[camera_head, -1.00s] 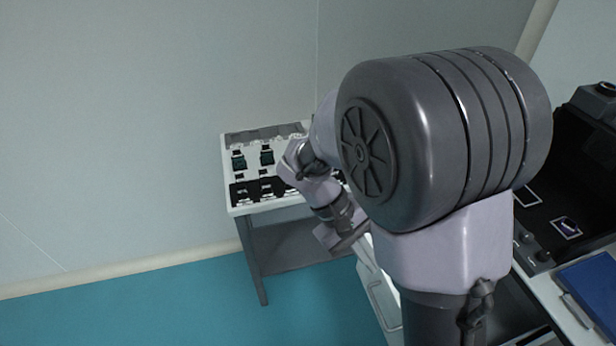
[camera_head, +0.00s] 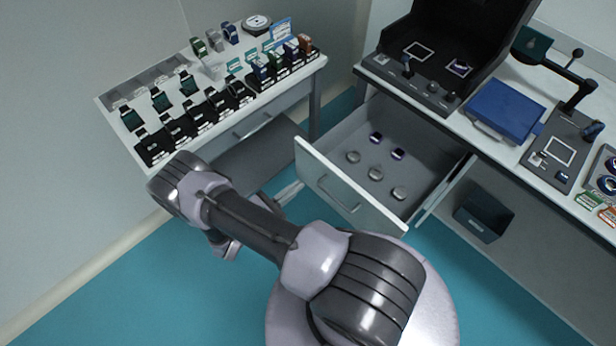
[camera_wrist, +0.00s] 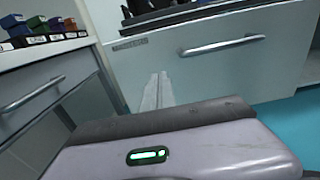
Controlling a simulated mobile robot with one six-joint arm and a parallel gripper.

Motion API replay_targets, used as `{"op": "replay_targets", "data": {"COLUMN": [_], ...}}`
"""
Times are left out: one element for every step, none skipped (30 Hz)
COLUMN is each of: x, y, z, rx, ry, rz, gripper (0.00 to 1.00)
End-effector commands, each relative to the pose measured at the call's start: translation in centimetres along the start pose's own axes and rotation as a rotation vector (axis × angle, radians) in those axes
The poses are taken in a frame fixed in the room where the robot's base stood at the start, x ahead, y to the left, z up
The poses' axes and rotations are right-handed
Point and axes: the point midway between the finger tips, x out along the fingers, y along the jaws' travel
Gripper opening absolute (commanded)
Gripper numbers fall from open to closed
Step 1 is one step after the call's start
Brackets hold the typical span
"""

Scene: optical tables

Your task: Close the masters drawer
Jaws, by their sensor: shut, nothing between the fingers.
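The open drawer (camera_head: 335,196) sticks out from under the right table in the head view. Several round metal pieces and dark watch-like pieces lie inside it. Its pale front has a bar handle (camera_head: 338,194). In the wrist view a drawer front (camera_wrist: 190,72) stands close ahead, with a bar handle (camera_wrist: 222,46) and a small label too blurred to read. My gripper (camera_wrist: 158,78) is shut and empty, its fingertips in front of that panel's left part, below the label. I cannot tell whether they touch it. In the head view my arm partly hides the gripper.
A left table (camera_head: 318,66) holds rows of watches on stands and has a shut drawer. The right table carries a black booth (camera_head: 450,50), a blue case (camera_head: 503,108) and a lever device (camera_head: 560,68). A dark bin (camera_head: 482,216) sits below. Blue floor is free in front.

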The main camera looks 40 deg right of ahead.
Motion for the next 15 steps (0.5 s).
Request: {"op": "replay_targets", "data": {"x": [1.1, 1.8, 2.5, 3.1, 3.5, 4.2, 4.5, 4.9, 5.2, 5.5, 5.7, 5.8, 5.9, 6.0, 6.0], "y": [-0.1, -0.1, -0.1, -0.1, -0.1, -0.1, -0.1, -0.1, -0.1, -0.1, -0.1, -0.1, -0.1, -0.1, -0.1], "z": [-0.2, -0.2, -0.2, -0.2, -0.2, -0.2, -0.2, -0.2, -0.2, -0.1, -0.1, -0.1, 0.0, 0.0, 0.0], "rx": [-0.002, -0.001, 0.0, 0.0, 0.001, 0.001, 0.001, 0.0, 0.0, 0.001, 0.001, 0.001, 0.001, 0.001, 0.001], "ry": [0.0, 0.0, 0.0, 0.0, 0.0, 0.001, 0.0, 0.0, 0.0, 0.0, 0.0, 0.0, 0.0, 0.0, 0.0], "rz": [-0.005, -0.006, -0.005, -0.005, -0.005, -0.004, -0.004, -0.004, -0.003, -0.003, -0.003, -0.002, -0.002, -0.002, -0.001], "gripper": [0.0, 0.0, 0.0, 0.0, 0.0, 0.0, 0.0, 0.0, 0.0, 0.0, 0.0, 0.0, 0.0, 0.0, 0.0]}}
